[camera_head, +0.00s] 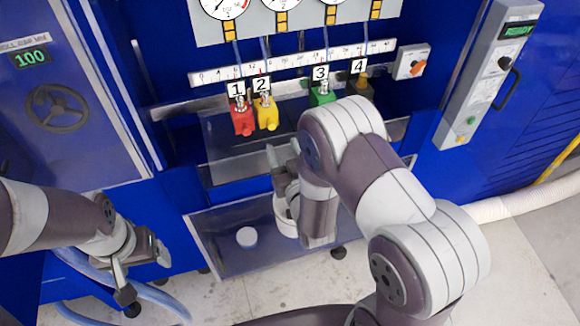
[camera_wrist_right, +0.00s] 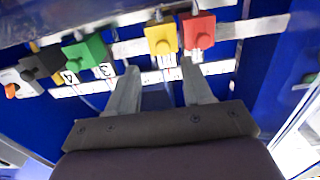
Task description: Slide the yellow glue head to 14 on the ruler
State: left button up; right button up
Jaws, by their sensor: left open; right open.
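The yellow glue head (camera_head: 266,112) hangs on the rail below the white ruler (camera_head: 290,62), under the label 2. It sits close to the right of the red glue head (camera_head: 242,118). My right gripper (camera_head: 283,158) is open and empty, below and slightly right of the yellow head, apart from it. In the right wrist view the yellow head (camera_wrist_right: 162,38) lies beyond the open fingers (camera_wrist_right: 155,85), between their directions. The ruler's small numbers are too small to read surely. My left gripper (camera_head: 140,275) is open and empty at lower left, far from the heads.
A green head (camera_head: 322,95) labelled 3 and a dark head (camera_head: 361,88) labelled 4 hang further right on the rail. Gauges (camera_head: 281,5) are above. A clear panel (camera_head: 222,258) lies below. Rail between the yellow and green heads is free.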

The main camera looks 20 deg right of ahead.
jog(key=s, duration=0.6)
jog(key=shift+b, duration=0.45)
jog(key=s+f+g, duration=0.9)
jog(key=f+g, duration=0.2)
jog(key=g, duration=0.2)
jog(key=s+d+r+g, duration=0.3)
jog(key=d+r, duration=0.1)
jog(key=r, duration=0.5)
jog(key=shift+s+r+g+h, duration=0.25)
jog(key=shift+s+g+h, duration=0.05)
jog(key=shift+s, duration=0.05)
